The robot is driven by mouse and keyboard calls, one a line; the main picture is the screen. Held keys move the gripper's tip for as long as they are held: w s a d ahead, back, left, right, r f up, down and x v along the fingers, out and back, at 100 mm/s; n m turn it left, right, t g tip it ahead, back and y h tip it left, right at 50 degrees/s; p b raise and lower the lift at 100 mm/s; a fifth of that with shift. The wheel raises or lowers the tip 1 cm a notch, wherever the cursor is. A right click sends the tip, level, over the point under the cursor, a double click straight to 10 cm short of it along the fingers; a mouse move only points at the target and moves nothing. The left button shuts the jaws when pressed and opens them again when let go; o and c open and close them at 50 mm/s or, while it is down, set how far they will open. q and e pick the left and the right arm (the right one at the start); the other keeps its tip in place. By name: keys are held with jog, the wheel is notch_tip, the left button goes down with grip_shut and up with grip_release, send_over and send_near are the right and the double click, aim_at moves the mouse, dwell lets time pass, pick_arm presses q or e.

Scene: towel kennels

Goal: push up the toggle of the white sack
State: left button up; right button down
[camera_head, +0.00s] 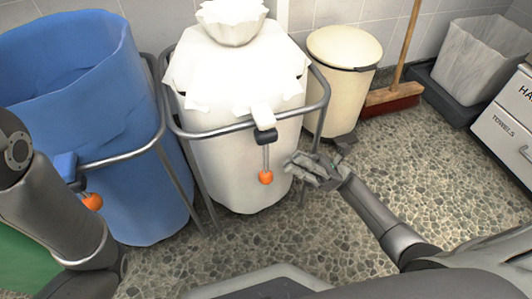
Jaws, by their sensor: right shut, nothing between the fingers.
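The white sack (235,155) hangs in a metal frame in the middle of the head view, its top gathered into a tuft. Its toggle, a short lever with an orange ball (266,177), hangs down from a black bracket (265,136) on the front rail. My right gripper (290,164) is shut and empty, just right of the orange ball and slightly above it, apart from it in the picture. My left arm (50,205) comes in at the left edge; its gripper is not visible.
An open blue sack (120,90) in its own frame stands at left, with another orange ball (92,201). A cream pedal bin (345,75), a broom (392,98), a grey bin (484,55) and a white drawer unit (508,120) stand at right. Pebbled floor is clear between.

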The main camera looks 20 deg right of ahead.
aim_at(257, 143)
jog(key=shift+b+x, duration=0.55)
jog(key=shift+x, duration=4.2)
jog(key=shift+r+p, duration=0.3)
jog(key=shift+r, duration=0.5)
jog(key=shift+f, duration=0.15)
